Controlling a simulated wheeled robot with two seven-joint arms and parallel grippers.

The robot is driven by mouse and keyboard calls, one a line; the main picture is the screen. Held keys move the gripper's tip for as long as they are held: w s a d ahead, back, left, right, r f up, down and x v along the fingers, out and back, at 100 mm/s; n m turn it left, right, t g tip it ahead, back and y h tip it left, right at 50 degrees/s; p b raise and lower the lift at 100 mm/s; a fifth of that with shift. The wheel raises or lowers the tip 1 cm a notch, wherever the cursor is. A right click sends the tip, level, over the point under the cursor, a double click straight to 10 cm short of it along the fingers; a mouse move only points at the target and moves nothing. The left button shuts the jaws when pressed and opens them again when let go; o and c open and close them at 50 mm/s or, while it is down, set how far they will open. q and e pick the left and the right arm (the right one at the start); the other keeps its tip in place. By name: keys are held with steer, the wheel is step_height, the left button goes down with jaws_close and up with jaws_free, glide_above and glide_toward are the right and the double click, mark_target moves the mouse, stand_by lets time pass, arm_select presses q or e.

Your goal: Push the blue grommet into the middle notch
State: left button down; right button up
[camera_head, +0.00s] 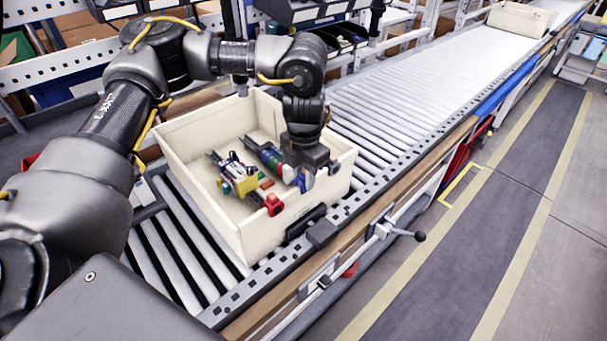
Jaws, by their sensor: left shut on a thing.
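My left gripper (307,172) reaches down into a cream bin (205,202) on the roller conveyor, near its right wall. It is shut on a small blue piece (304,182) at its fingertips. This may be the blue grommet, but it is too small and partly hidden to be sure. A red round part (273,205) sits near the bin's front wall. I cannot make out the middle notch. My right gripper is not in view.
The roller conveyor (400,110) runs away to the upper right, mostly clear. Shelves with dark bins (345,35) stand behind. A lever with a black knob (419,236) sticks out from the conveyor's side.

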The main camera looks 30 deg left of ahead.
arm_select(q)
steer(key=shift+f, duration=0.75)
stand_by(0.9)
steer(key=shift+w, duration=0.15)
stand_by(0.6)
steer(key=c, duration=1.1)
jaws_free()
step_height(320, 180, up, 11)
steer(key=shift+f, duration=0.1)
